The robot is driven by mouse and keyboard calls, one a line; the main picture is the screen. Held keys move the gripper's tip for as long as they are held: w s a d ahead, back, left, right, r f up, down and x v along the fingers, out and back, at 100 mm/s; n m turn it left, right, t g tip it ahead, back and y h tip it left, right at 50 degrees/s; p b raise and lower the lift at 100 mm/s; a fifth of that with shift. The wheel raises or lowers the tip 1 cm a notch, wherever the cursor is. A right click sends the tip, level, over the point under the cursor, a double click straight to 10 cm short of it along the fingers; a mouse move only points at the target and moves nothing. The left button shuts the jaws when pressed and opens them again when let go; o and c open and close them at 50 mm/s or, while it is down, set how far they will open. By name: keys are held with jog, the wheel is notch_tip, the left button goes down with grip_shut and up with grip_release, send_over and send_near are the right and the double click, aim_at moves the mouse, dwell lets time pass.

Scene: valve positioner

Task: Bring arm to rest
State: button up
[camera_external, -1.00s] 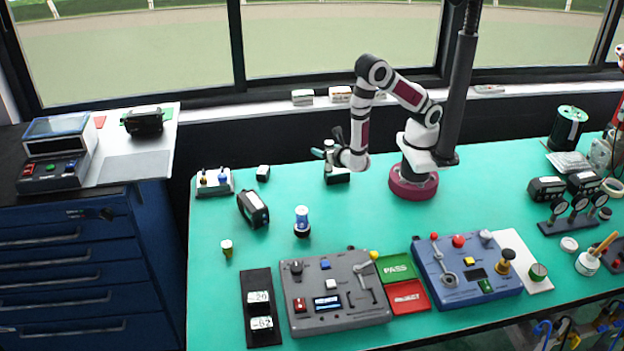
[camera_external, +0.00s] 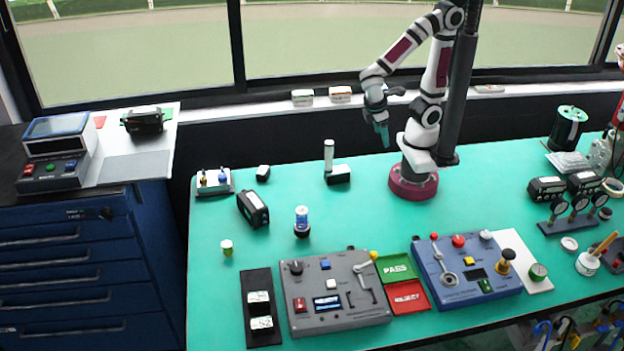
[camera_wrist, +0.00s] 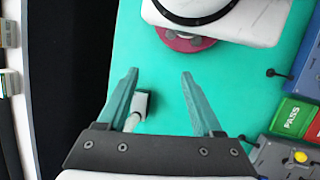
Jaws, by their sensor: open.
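My gripper (camera_external: 384,135) hangs in the air above the back of the green table (camera_external: 360,230), fingers pointing down, left of my arm's base. In the wrist view my gripper (camera_wrist: 160,88) has its two teal fingers wide apart with nothing held. Below and beyond them, a white cylinder with a dark block (camera_wrist: 140,105) shows partly behind the left finger. In the external view that white cylinder (camera_external: 328,155) stands upright at the back of the table, beside a dark block with a white top (camera_external: 338,174), apart from my gripper.
A grey control panel (camera_external: 335,292), green PASS tray (camera_external: 396,268), red REJECT tray (camera_external: 407,296) and blue panel (camera_external: 465,270) line the front. A dark post (camera_external: 462,100) stands behind my arm. The window sill (camera_external: 270,103) is behind the table. The middle of the table is clear.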

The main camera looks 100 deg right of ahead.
jog(key=a+r+m+t+y, duration=0.1)
jog(key=m, duration=0.1)
jog(key=a+m+t+y, duration=0.1)
jog(key=m+y, duration=0.1)
jog(key=a+r+m+t+y, duration=0.1)
jog(key=a+m, duration=0.1)
jog(key=shift+s+a+r+m, duration=0.1)
jog(key=shift+s+r+m, duration=0.1)
jog(key=shift+r+m, duration=0.2)
dwell(0.5)
